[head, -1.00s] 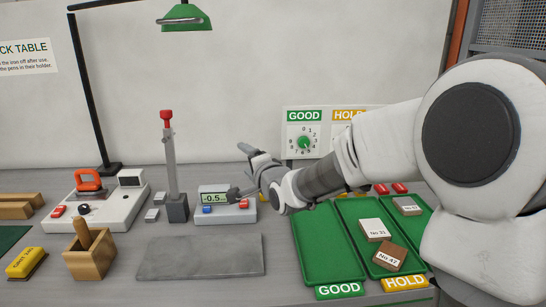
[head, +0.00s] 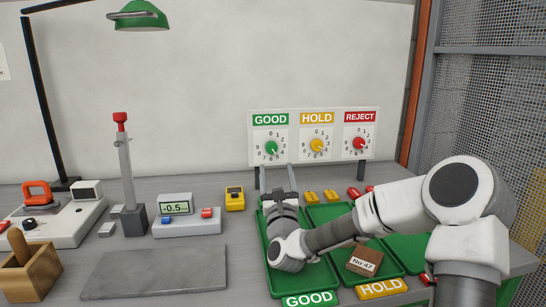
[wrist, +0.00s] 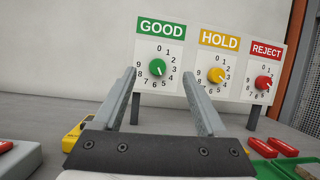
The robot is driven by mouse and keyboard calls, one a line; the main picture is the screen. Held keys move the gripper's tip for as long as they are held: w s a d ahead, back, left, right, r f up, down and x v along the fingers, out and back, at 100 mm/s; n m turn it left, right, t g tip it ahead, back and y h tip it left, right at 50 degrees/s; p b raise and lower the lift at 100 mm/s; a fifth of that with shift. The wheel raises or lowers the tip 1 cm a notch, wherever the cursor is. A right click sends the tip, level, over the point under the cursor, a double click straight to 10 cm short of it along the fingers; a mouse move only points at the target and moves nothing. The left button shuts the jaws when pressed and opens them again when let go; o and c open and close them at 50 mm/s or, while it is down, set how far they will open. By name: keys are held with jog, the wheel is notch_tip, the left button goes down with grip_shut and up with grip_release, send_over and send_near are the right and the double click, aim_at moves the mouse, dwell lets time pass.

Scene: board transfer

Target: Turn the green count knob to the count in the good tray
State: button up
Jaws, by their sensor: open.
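The green count knob (head: 271,148) is on the GOOD dial of the upright white panel (head: 290,127). In the wrist view the green knob (wrist: 158,68) shows between my fingers; its pointer aims to the lower right, the exact number unclear. My gripper (head: 274,174) is open and empty, its fingers pointing at the panel just below and in front of the knob; the fingers (wrist: 157,84) look apart from it. The good tray (head: 318,272) is green; no board shows in its visible part, but my arm hides its middle.
The yellow HOLD knob (head: 317,145) and red REJECT knob (head: 359,143) are to the right. A brown board marked No.42 (head: 363,259) lies in the hold tray (head: 393,268). A yellow meter (head: 234,198) and a display box (head: 187,222) stand left of my gripper.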

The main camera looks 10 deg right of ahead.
aim_at(272, 149)
jog(key=w, duration=0.3)
jog(key=w+b, duration=0.1)
jog(key=w, duration=0.6)
jog(key=shift+w+d+r, duration=0.2)
jog(key=shift+d+r, duration=0.1)
jog(key=shift+d, duration=0.05)
jog(key=shift+w+r, duration=0.25)
jog(key=shift+w, duration=0.35)
jog(key=shift+d, duration=0.1)
grip_shut()
